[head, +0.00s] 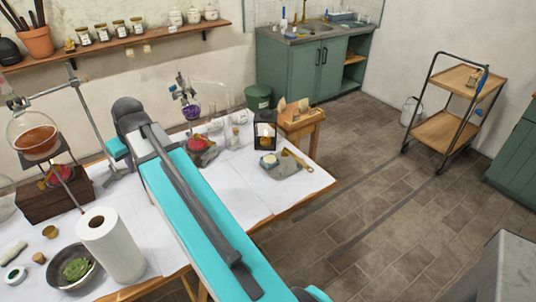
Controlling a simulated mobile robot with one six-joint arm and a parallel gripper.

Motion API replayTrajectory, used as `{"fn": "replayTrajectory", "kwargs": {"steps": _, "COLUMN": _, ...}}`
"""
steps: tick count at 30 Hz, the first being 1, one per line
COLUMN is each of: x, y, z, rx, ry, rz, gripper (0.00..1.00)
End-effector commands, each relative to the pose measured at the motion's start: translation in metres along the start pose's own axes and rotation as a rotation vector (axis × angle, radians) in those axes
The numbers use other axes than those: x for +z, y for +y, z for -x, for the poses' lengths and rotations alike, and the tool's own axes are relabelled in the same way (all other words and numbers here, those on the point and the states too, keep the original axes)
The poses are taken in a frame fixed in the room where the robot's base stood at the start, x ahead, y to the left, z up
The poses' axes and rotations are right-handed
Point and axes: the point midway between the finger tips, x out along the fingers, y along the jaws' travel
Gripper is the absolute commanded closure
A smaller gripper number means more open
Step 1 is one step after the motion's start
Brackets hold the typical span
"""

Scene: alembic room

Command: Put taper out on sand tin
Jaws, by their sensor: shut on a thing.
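My gripper (118,168) is only partly in view, low over the table beyond the far end of my arm, well left of the blue thing. It is shut, but its fingertips are unclear, and I cannot make out the taper or any flame on it.
The grey slab (285,177) also bears a brass-coloured tool (297,158). A black lantern (264,131) stands just behind. Left are a paper towel roll (111,246), a dark bowl (72,270) and a flask (35,137) on a stand. Bare white tabletop lies left of the slab.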

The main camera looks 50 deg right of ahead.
Motion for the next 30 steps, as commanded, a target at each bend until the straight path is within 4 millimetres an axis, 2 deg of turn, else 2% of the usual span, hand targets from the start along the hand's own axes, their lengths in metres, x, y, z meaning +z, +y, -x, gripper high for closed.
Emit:
{"fn": "replayTrajectory", "kwargs": {"steps": 1, "x": 0.003, "y": 0.017, "z": -0.002, "rx": 0.004, "ry": -0.002, "rz": -0.01, "gripper": 1.0}}
{"fn": "replayTrajectory", "kwargs": {"steps": 3, "x": 0.007, "y": 0.037, "z": -0.005, "rx": 0.008, "ry": -0.005, "rz": -0.017, "gripper": 1.0}}
{"fn": "replayTrajectory", "kwargs": {"steps": 14, "x": 0.038, "y": 0.139, "z": -0.019, "rx": 0.024, "ry": -0.012, "rz": -0.06, "gripper": 1.0}}
{"fn": "replayTrajectory", "kwargs": {"steps": 23, "x": 0.075, "y": 0.221, "z": -0.024, "rx": 0.039, "ry": -0.012, "rz": -0.097, "gripper": 1.0}}
{"fn": "replayTrajectory", "kwargs": {"steps": 30, "x": 0.113, "y": 0.283, "z": -0.025, "rx": 0.051, "ry": -0.009, "rz": -0.13, "gripper": 1.0}}
